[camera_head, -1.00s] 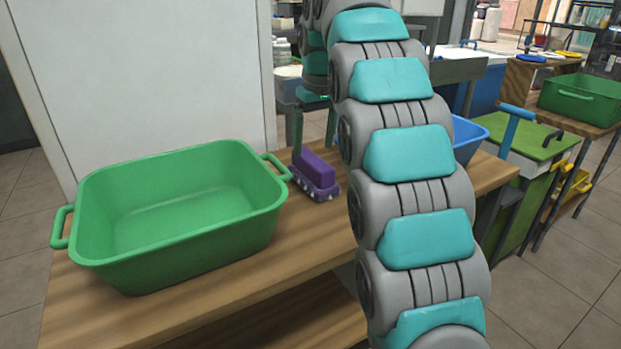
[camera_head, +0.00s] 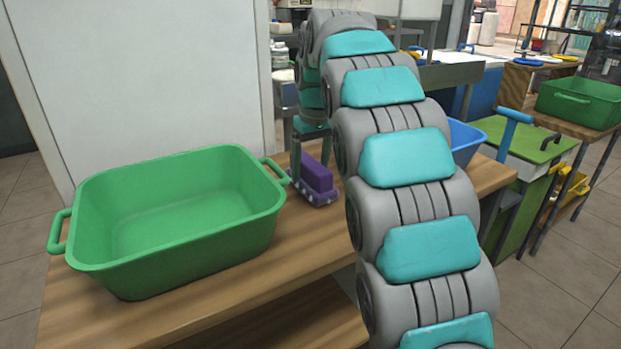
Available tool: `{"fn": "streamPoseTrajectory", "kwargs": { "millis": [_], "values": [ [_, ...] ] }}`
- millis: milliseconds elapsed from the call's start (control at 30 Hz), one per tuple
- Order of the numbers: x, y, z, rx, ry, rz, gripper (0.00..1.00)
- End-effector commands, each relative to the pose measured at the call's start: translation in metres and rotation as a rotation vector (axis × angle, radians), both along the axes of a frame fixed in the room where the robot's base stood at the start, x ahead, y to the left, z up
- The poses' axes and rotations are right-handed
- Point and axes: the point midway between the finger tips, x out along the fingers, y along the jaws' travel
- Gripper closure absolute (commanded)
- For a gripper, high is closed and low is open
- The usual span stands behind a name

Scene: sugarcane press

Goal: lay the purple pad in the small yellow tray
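The purple pad (camera_head: 316,180) is a block with a paler, knobbly underside. It sits on the wooden table just right of the large green tub. My gripper (camera_head: 309,164) points down at the pad's far side, with its fingers apart. One finger is beside the pad's left end and the other is partly hidden behind the pad or arm. I see no clear grip on the pad. A small yellow tray (camera_head: 577,186) shows at the right, low beside the green-topped stand; much of it is hidden.
The green tub (camera_head: 170,240) fills the table's left part. A blue bin (camera_head: 466,138) stands behind my arm on the table (camera_head: 245,290). The green-topped stand (camera_head: 535,146) with a blue handle and another green tub (camera_head: 580,100) are at right. A white panel rises behind.

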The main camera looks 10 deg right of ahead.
Motion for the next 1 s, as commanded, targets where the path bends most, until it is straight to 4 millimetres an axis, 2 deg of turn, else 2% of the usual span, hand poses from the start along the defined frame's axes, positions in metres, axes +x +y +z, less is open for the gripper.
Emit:
{"fn": "streamPoseTrajectory", "kwargs": {
  "millis": [67, 667, 1000],
  "values": [
    [0.0000, 0.0000, 0.0001, 0.000, 0.000, 0.000, 0.33],
    [-0.0001, 0.0001, 0.0002, 0.000, 0.000, 0.000, 1.00],
    [0.0001, 0.0001, 0.0006, 0.000, 0.000, 0.000, 1.00]
  ]
}}
